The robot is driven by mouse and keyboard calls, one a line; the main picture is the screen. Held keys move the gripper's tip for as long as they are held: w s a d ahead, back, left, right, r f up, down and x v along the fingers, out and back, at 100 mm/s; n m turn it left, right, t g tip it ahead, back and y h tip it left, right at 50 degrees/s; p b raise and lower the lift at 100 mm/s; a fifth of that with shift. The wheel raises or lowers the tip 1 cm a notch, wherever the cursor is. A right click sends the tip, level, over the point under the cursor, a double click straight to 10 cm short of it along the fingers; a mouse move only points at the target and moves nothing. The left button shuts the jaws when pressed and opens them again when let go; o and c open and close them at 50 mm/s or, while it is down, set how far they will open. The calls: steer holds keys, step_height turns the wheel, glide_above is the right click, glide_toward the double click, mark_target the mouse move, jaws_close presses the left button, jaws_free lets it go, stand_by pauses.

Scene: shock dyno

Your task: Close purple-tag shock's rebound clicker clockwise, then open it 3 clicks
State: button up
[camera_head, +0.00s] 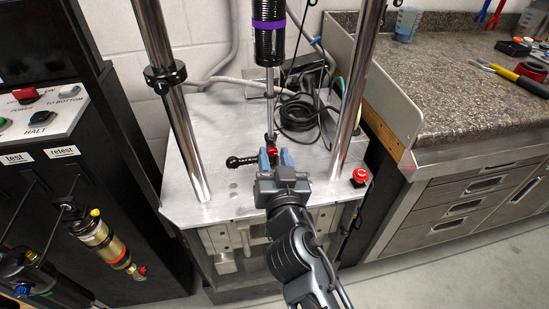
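A small red knob, the clicker (271,150), shows at that lower end. My gripper (274,157) reaches in from the front, its two blue fingertips apart, one toward each side of the knob. I cannot tell whether either finger touches it. The knob's lower part and any marks on it are hidden or too small to read.
Two chrome columns (182,130) flank the shock. A black lever-like part (244,160) lies left of the knob, a red button (360,175) to the right, and coiled black cable (298,112) behind. A gold shock (100,240) hangs on the left cabinet; a workbench (450,90) stands right.

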jaws_close()
steer(key=shift+n, duration=0.4)
steer(key=n+b, duration=0.1)
steer(key=n, duration=1.2)
steer(key=shift+p, duration=0.35)
steer(key=shift+n+p, duration=0.4)
steer(key=shift+n, duration=1.5)
steer(key=shift+a, duration=0.1)
